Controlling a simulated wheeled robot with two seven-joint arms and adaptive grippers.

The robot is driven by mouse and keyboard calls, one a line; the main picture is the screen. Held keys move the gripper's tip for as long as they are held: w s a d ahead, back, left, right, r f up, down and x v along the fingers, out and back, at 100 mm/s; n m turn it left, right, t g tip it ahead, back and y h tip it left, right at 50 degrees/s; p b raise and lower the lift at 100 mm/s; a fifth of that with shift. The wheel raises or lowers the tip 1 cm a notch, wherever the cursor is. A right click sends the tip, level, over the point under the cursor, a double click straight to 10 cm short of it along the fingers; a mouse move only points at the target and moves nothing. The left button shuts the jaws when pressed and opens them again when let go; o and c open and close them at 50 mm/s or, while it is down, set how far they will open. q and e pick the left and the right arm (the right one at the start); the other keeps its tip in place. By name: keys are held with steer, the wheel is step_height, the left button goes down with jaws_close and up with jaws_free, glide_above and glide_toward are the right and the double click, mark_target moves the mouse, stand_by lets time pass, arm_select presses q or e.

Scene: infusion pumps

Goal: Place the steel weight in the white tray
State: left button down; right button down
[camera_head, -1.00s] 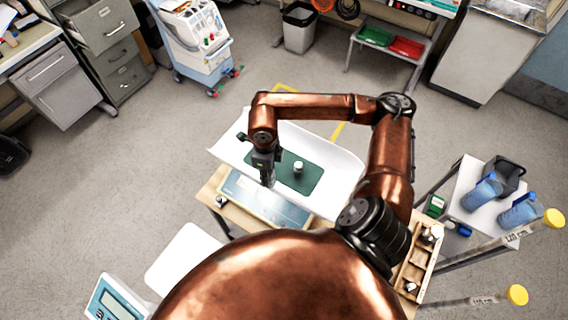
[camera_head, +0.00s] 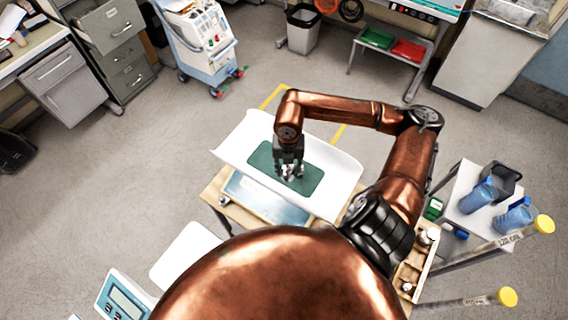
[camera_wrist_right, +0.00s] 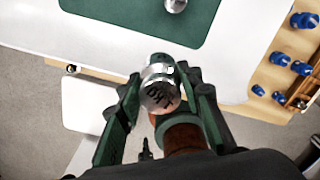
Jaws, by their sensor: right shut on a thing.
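The white tray (camera_head: 338,165) is wide and shallow with raised curved edges, and a dark green mat (camera_head: 312,182) lies in it. My right gripper (camera_head: 288,174) is over the mat in the head view. In the right wrist view it is shut on a shiny steel weight (camera_wrist_right: 160,92) with dark marking on its face. How high the weight is above the tray is hard to tell. A second steel weight (camera_wrist_right: 176,5) stands on the green mat, beyond the held one. In the head view the metal parts overlap at the fingertips. My left gripper is not in view.
The tray is on a scale on a wooden table (camera_head: 215,192). A side table (camera_head: 470,205) holds blue jugs (camera_head: 515,215). A white pan (camera_head: 187,252) is at lower left.

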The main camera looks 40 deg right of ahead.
steer(key=w+d+f+p, duration=0.1)
steer(key=w+d+f, duration=0.1)
steer(key=w+f, duration=0.1)
steer(key=w+d+f+p, duration=0.1)
steer(key=w+d+f, duration=0.1)
steer(key=w, duration=0.3)
steer(key=w+d+f+p, duration=0.1)
steer(key=w+d+f, duration=0.1)
steer(key=w+f, duration=0.2)
steer(key=shift+w+f, duration=0.2)
steer(key=shift+f, duration=0.25)
step_height(320, 180, down, 2)
steer(key=shift+p, duration=0.45)
steer(key=shift+f, duration=0.4)
steer(key=shift+f, duration=0.2)
steer(key=c, duration=1.4)
jaws_free()
steer(key=shift+s, duration=0.1)
